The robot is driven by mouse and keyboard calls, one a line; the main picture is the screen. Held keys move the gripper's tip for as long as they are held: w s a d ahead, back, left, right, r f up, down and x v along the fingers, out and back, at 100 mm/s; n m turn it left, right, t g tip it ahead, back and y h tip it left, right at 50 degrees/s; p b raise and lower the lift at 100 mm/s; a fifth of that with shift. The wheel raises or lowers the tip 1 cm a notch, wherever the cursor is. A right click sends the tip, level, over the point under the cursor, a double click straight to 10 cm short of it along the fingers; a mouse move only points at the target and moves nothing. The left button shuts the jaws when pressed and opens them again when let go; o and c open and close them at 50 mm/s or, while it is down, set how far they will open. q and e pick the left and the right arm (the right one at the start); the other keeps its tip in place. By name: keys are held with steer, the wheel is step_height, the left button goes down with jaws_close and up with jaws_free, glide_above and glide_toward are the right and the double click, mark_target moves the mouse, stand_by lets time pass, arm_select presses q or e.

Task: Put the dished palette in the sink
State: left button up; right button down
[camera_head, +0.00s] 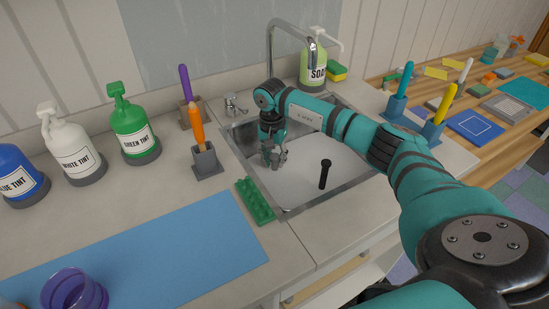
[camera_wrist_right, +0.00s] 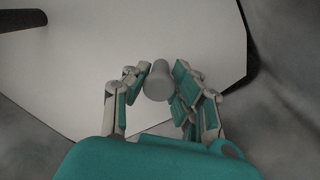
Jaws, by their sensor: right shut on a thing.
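A large pale plate, which I take for the dished palette (camera_head: 300,178), lies within the sink (camera_head: 353,187) opening. Whether it rests on the sink floor cannot be told. A black post (camera_head: 325,174) stands up near its middle. My right gripper (camera_head: 274,158) reaches down at the plate's left part. In the wrist view, the right gripper (camera_wrist_right: 160,76) is shut on a grey round knob (camera_wrist_right: 158,84) above the pale plate (camera_wrist_right: 85,85), whose cut corners show against darker grey. The black post (camera_wrist_right: 22,20) shows at the top left there. My left gripper is out of view.
A chrome tap (camera_head: 270,50) arches over the sink's back. A green ridged tray (camera_head: 255,201) lies left of the sink, by a blue mat (camera_head: 150,255). Orange-handled (camera_head: 197,125) and purple-handled (camera_head: 185,85) tools stand left. A soap bottle (camera_head: 313,70) stands behind; tools in blue holders (camera_head: 396,107) stand right.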

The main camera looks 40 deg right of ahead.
steer(key=shift+f, duration=0.3)
steer(key=c, duration=0.7)
jaws_free()
steer(key=shift+r, duration=0.1)
step_height(320, 180, up, 12)
steer(key=shift+w+a, duration=0.2)
